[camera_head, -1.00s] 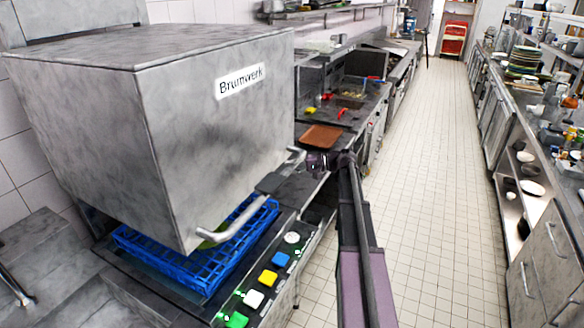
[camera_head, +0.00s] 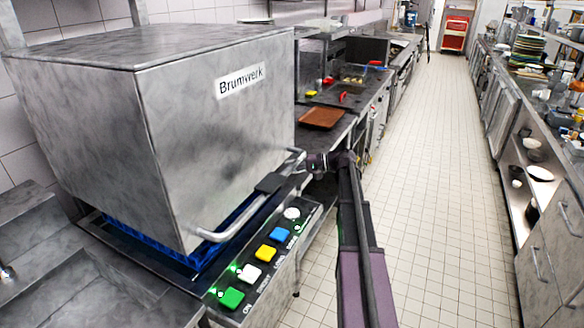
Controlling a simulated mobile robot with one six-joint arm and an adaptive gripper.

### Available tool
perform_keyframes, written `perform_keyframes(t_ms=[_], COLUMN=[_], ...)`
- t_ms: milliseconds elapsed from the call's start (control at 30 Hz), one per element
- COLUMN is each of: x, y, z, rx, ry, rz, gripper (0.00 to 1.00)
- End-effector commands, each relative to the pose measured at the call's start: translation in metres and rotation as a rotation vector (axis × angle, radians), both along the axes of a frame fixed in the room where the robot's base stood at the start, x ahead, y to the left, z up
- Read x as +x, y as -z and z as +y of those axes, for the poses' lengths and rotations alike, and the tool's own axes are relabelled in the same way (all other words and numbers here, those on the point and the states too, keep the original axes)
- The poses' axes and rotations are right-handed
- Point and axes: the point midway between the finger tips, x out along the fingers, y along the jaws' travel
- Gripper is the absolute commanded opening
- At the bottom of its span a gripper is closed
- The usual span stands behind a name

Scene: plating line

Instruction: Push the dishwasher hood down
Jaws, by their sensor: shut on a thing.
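The dishwasher hood (camera_head: 150,110) is a large grey metal box labelled "Brumwerk" in the head view. A thin strip of a blue rack (camera_head: 205,256) shows between its lower edge and the machine's base, so a narrow gap is visible there. A bar handle (camera_head: 232,226) runs along the hood's lower front. My gripper (camera_head: 272,183) is shut on this handle near its far end, with my arm reaching in from the right. The finger contact is small and partly hidden.
A control panel (camera_head: 290,229) with green, white, yellow and blue buttons lies below the handle. A brown tray (camera_head: 322,117) sits on the counter beyond. The tiled aisle (camera_head: 430,190) to the right is clear, with loaded shelves along its far side.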

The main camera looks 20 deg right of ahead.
Motion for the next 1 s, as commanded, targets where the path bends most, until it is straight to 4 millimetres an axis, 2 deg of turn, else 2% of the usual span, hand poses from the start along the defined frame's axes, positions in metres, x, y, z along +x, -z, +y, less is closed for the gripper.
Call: perform_keyframes(t_ms=[33,1000], x=[-0.001,-0.001], y=[0.016,0.149], z=[0.001,0.001], rx=[-0.002,-0.002], ry=[-0.003,-0.003], rz=[0.002,0.002], gripper=[0.0,0.0])
